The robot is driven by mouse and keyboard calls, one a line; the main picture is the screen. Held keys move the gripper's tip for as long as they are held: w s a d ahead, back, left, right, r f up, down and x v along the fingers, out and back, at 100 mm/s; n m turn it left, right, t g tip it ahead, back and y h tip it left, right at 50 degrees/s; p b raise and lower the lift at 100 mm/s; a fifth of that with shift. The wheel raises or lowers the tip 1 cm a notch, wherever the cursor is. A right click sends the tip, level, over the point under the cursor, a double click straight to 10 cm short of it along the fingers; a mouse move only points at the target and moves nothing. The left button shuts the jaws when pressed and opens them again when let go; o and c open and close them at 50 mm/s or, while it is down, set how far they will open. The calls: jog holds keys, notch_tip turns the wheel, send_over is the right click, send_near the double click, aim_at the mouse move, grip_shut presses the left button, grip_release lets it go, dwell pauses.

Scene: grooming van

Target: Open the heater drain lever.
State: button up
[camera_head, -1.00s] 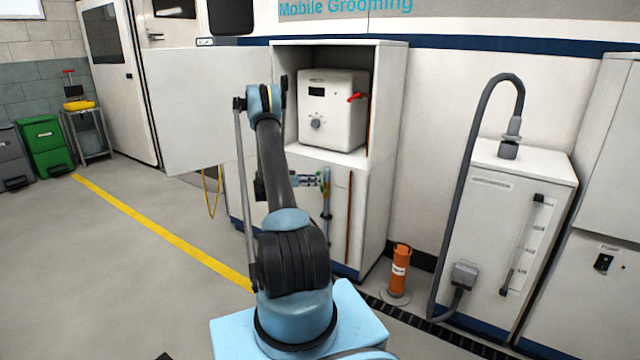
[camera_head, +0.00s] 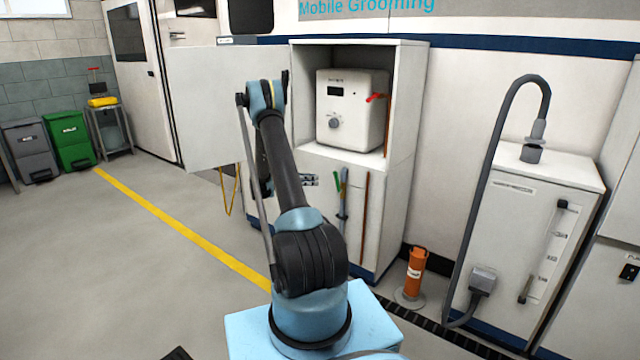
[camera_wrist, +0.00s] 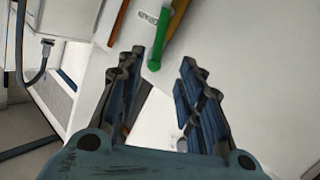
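A green lever (camera_head: 337,182) is on the front of the heater cabinet, beside the top of a grey pipe (camera_head: 344,212). In the wrist view the green lever (camera_wrist: 158,46) lies just beyond my fingertips, its rounded end pointing towards me. In the head view my gripper (camera_head: 309,180) is left of the lever, partly hidden by my arm. The white heater (camera_head: 350,112) stands in the cabinet's open upper bay.
A red handle (camera_head: 376,97) is on the heater's right side. The cabinet door (camera_head: 205,105) stands open to the left. An orange cylinder (camera_head: 416,272) stands on the floor at right, near a white unit (camera_head: 535,240) with a grey hose. Floor at left is clear.

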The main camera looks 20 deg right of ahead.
jog(key=shift+a+r, duration=0.1)
jog(key=shift+a, duration=0.6)
jog(key=shift+a, duration=0.1)
jog(key=c, duration=0.6)
jog(key=shift+w+a+f, duration=0.1)
jog(key=shift+a+f, duration=0.1)
jog(key=shift+f, duration=0.15)
grip_shut()
jog(key=a+f+h, duration=0.3)
jog(key=d+r, duration=0.2)
jog(key=d, duration=1.1)
jog(key=shift+s+d+n+t+h, duration=0.3)
jog(key=shift+s+d+n+t, duration=0.05)
jog(key=shift+s+n+t, duration=0.1)
